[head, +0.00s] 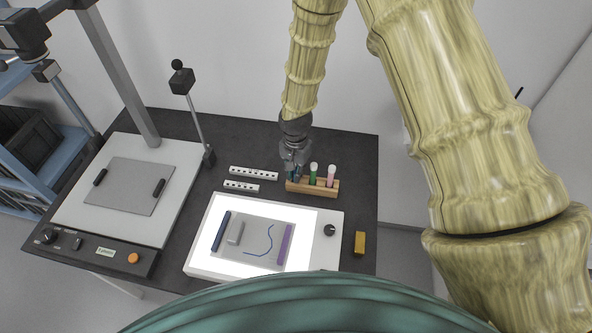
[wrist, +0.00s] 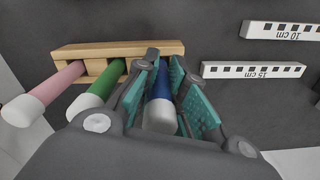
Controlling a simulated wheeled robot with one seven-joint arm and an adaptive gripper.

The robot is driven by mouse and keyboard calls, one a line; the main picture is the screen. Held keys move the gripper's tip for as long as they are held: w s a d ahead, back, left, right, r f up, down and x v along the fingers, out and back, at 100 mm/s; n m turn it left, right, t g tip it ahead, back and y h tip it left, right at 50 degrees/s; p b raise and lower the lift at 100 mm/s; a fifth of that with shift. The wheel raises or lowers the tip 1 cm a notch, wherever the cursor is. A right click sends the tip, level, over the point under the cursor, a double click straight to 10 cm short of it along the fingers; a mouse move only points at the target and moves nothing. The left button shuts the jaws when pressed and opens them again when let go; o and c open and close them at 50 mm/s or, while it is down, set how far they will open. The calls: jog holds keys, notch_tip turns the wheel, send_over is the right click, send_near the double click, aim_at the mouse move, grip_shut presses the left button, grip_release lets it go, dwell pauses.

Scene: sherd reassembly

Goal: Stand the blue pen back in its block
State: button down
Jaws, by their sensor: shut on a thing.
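The blue pen (wrist: 160,96), with a white end cap, is held between the teal pads of my gripper (wrist: 172,82) in the wrist view. In the head view my gripper (head: 293,172) is over the left end of the wooden pen block (head: 322,188). The block also shows in the wrist view (wrist: 110,49). The pen's far end is hidden by the fingers, so I cannot tell whether it is in a hole. A green pen (head: 313,173) and a pink pen (head: 331,174) stand in the block.
Two white scale bars (head: 253,173) (head: 241,186) lie left of the block. A lit panel (head: 307,223) with a grey sheet and bars is in front. An ochre block (head: 360,243) lies to its right. A copy stand (head: 72,207) fills the table's left.

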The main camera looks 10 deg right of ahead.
jog(key=shift+f, duration=0.2)
jog(key=c, duration=1.4)
grip_release()
jog(key=o, duration=0.5)
jog(key=shift+o, duration=0.2)
jog(key=shift+r, duration=0.15)
jog(key=shift+r+p, duration=2.2)
jog(key=shift+r, duration=1.15)
jog(key=shift+s, duration=0.1)
